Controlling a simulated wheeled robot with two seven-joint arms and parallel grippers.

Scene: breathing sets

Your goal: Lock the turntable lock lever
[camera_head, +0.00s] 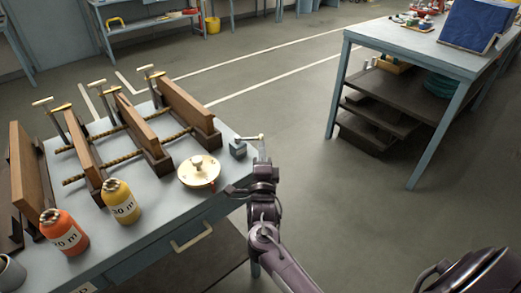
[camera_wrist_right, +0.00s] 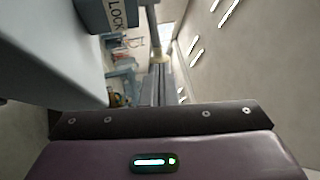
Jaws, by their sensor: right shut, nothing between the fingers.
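The lock block (camera_head: 238,149) is a small grey-blue block at the right edge of the blue-grey bench. Its lever (camera_head: 250,138) points right, past the bench edge, with a pale brass end. The brass turntable disc (camera_head: 199,171), with a knob in its middle, lies left of it. In the right wrist view the block (camera_wrist_right: 108,14) bears the label "LOCK", and the lever's brass end (camera_wrist_right: 160,57) shows just beyond my fingertips. My right gripper (camera_head: 262,150) is shut and empty beside the lever end, outside the bench edge; contact cannot be told. My left gripper is out of view.
Wooden clamp boards (camera_head: 136,118) on threaded rods fill the bench's far side. An orange bottle (camera_head: 65,233) and a yellow bottle (camera_head: 120,203) stand at its near left. Another bench (camera_head: 400,49) with shelves stands at the right. Floor between the benches is clear.

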